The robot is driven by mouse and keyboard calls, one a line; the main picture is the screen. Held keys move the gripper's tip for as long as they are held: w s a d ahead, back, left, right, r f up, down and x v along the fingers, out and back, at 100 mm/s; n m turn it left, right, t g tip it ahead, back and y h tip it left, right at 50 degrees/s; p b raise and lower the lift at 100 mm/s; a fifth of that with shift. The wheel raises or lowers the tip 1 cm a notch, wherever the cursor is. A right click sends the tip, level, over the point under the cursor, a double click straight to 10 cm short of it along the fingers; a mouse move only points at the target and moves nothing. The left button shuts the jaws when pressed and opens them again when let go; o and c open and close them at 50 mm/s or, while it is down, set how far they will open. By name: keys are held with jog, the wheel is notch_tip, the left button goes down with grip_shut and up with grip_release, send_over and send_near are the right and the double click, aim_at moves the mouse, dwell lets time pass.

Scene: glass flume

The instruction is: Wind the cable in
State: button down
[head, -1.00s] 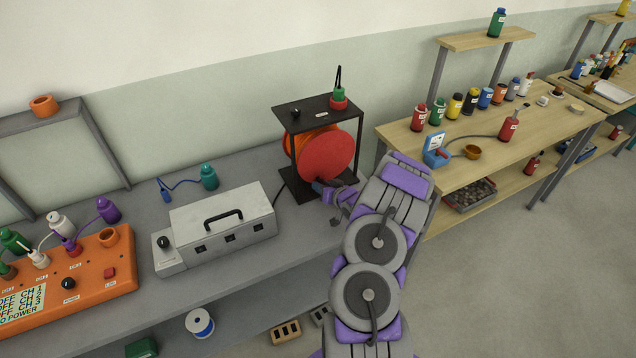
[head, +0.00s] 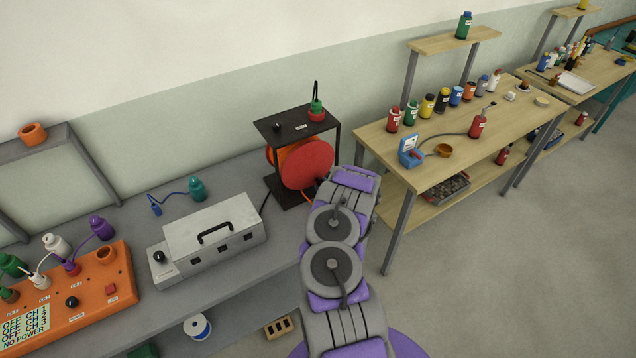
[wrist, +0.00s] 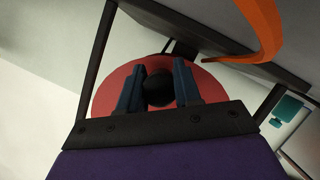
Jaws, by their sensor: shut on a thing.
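The cable reel stands in a black frame (head: 296,122) on the grey bench, with a red disc (head: 307,165) in front and an orange part (head: 272,155) behind it. The red disc fills the middle of the wrist view (wrist: 105,90). A black knob (wrist: 160,92) sits in front of the disc. My gripper (wrist: 160,68) is shut on this knob, one dark blue finger on each side. In the head view my arm hides the gripper and the disc's lower right. A thick orange strand, apparently the cable (wrist: 265,30), curves across the upper right of the wrist view.
A grey metal case (head: 212,235) with a handle stands left of the reel. An orange control box (head: 75,290) is at far left. A wooden table (head: 400,165) with bottles stands to the right. Open floor (head: 480,270) lies at the lower right.

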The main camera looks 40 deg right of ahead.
jog(key=shift+s+d+r+n+h+p, duration=0.15)
jog(key=shift+d+n+h+p, duration=0.2)
jog(key=shift+p, duration=0.35)
jog(key=shift+s+d+r+n+h+p, duration=0.15)
jog(key=shift+d+n+h+p, duration=0.2)
jog(key=shift+p, duration=0.35)
jog(key=shift+d, duration=0.15)
jog(key=c, duration=1.2)
grip_release()
jog(key=o, duration=0.4)
jog(key=shift+d, duration=0.2)
jog(key=shift+s+a+r, duration=0.1)
jog(key=shift+s+a, duration=0.1)
jog(key=shift+a, duration=0.1)
jog(key=p+v, duration=0.4)
jog(key=v, duration=1.2)
jog(key=shift+s, duration=0.3)
